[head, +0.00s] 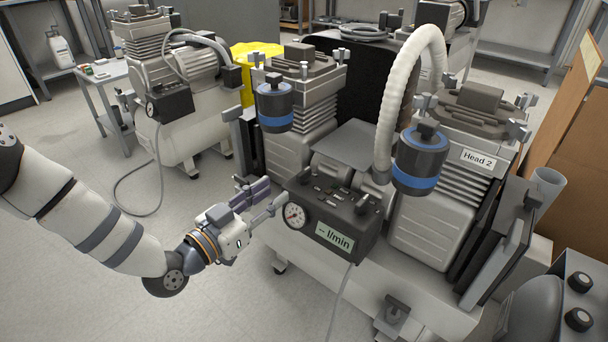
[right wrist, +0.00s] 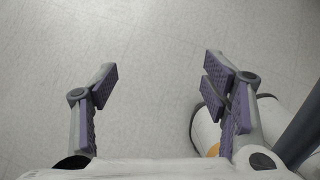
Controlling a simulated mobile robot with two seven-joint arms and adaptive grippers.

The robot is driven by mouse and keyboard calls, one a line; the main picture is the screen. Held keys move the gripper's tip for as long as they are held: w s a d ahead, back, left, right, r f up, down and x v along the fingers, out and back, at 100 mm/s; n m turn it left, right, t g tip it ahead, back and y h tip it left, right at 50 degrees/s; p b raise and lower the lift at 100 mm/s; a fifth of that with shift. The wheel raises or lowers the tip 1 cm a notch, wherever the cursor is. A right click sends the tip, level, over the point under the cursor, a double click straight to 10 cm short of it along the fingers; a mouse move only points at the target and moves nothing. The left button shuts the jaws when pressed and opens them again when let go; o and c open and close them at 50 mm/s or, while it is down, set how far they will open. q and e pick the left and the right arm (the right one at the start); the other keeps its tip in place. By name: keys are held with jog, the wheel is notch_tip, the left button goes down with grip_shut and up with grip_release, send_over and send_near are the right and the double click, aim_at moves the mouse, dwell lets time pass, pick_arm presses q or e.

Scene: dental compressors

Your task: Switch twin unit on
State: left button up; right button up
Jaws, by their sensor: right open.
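The twin unit (head: 412,222) is a large pale compressor with two ribbed heads, one labelled "Head 2", and two black-and-blue filter cups. Its dark control box (head: 335,215) sits at the front middle, with a round gauge (head: 294,215) and a display reading "-- l/min" (head: 333,237). Small fittings and a lever-like part stand on the box top; which is the switch, I cannot tell. My left gripper (head: 275,195) is open and empty, its fingertips close to the box's left end; contact is unclear. My right gripper (right wrist: 160,80) is open and empty over bare floor.
Another compressor (head: 176,90) stands at the back left, beside a small table (head: 104,74). A yellow object (head: 250,62) is behind the twin unit. A white corrugated hose (head: 402,80) arches over it. A grey machine (head: 545,305) stands at the lower right.

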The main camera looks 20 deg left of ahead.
aim_at(297, 176)
pick_arm(q)
jog(key=b+x, duration=0.3)
jog(key=x, duration=0.7)
jog(key=shift+w+d+f+b, duration=0.15)
jog(key=shift+d+f+b, duration=0.05)
jog(key=shift+b, duration=0.1)
jog(key=shift+w+d+r, duration=0.1)
jog(key=shift+w, duration=0.05)
grip_shut()
pick_arm(e)
jog(key=f, duration=0.1)
jog(key=s+f, duration=0.1)
jog(key=shift+s+d+f+g, duration=0.15)
jog(key=shift+s+f+g, duration=0.15)
jog(key=shift+f+g, duration=0.1)
